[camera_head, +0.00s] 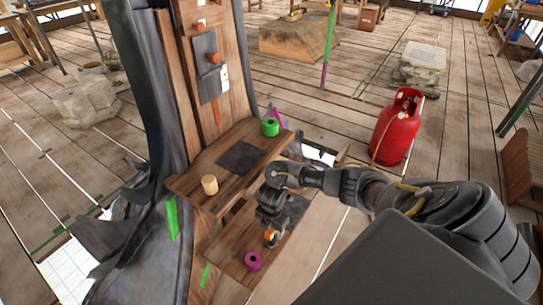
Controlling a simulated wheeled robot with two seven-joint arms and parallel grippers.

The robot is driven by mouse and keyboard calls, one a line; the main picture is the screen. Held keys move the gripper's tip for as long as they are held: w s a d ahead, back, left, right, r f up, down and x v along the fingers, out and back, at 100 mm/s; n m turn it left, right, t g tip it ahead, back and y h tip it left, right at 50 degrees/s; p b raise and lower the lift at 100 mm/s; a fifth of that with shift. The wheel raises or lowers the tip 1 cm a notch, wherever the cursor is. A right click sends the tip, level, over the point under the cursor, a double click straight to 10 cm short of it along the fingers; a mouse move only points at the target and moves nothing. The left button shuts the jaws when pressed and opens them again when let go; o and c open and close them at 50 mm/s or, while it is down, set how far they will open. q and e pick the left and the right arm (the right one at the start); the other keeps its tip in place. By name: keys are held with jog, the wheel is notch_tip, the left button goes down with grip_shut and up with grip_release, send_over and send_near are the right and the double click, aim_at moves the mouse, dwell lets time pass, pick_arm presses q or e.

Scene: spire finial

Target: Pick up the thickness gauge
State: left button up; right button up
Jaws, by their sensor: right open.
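My right gripper (270,238) hangs over the lower wooden shelf, pointing down and open. A small orange and pale item (270,234) shows at its fingertips; it is too small to tell whether it is the thickness gauge or whether the fingers touch it. A purple ring-shaped item (253,260) stands on the lower shelf (228,256), just in front of and left of the fingertips. No other thing in view is clearly a thickness gauge. My left gripper is not in view.
The upper shelf (190,187) carries a pale wooden cylinder (210,184), a green roll (270,126) and a dark mat (240,157). A tall wooden board (181,60) with hanging tools rises behind. A red gas cylinder (397,127) stands on the floor at right.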

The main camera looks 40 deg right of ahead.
notch_tip(320, 180, down, 4)
jog(key=shift+s+f+b, duration=0.1)
jog(key=shift+s+b, duration=0.05)
jog(key=shift+b, duration=0.3)
jog(key=shift+f, duration=0.25)
jog(key=c, duration=1.2)
jog(key=shift+o, duration=0.2)
jog(key=shift+r, duration=0.1)
